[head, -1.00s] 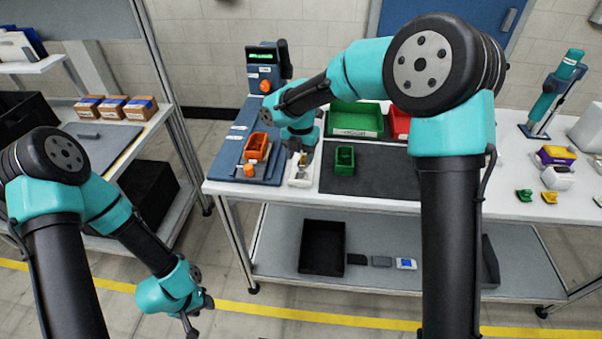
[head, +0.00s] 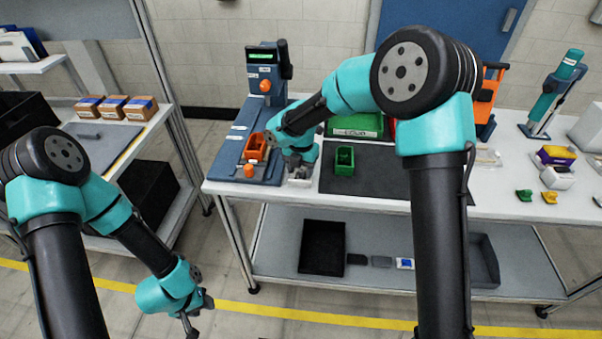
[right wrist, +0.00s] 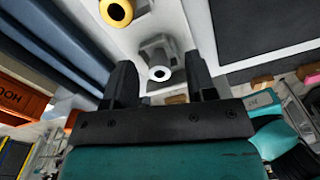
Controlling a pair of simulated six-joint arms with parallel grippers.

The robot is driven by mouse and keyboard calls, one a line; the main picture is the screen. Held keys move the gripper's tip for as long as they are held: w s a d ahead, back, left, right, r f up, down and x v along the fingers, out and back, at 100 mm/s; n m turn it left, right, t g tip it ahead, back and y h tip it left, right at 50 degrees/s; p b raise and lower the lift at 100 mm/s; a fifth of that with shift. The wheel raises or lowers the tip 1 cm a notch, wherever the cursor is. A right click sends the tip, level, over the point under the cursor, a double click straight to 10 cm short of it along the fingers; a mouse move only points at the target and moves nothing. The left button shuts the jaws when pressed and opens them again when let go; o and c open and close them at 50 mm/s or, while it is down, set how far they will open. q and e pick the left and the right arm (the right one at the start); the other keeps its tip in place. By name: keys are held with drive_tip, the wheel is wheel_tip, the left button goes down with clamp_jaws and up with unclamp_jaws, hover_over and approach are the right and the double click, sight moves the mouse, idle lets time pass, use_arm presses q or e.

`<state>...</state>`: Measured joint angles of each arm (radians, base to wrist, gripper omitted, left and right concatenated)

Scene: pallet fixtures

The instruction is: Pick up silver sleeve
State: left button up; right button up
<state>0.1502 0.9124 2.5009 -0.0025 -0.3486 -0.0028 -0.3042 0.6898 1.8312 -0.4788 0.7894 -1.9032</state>
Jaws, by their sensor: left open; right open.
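A silver sleeve (right wrist: 160,68) shows end-on in the right wrist view, a pale ring with a dark hole on a grey block. A brass-coloured ring (right wrist: 116,12) lies beyond it on the same white surface. My right gripper (right wrist: 159,82) is open, with one finger to each side of the silver sleeve in that view; I cannot tell whether they touch it. In the head view my right gripper (head: 298,168) is low over the white fixture (head: 300,182) and hides the sleeve. My left gripper (head: 195,325) is open and empty, low over the floor.
Beside the white fixture stand an orange bin (head: 255,147) on a blue base and a small green bin (head: 344,161) on a dark mat (head: 385,180). A larger green bin (head: 355,125) is behind. The mat's front is mostly clear.

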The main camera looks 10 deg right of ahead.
drive_tip(key=shift+c, duration=0.3)
clamp_jaws()
idle(0.4)
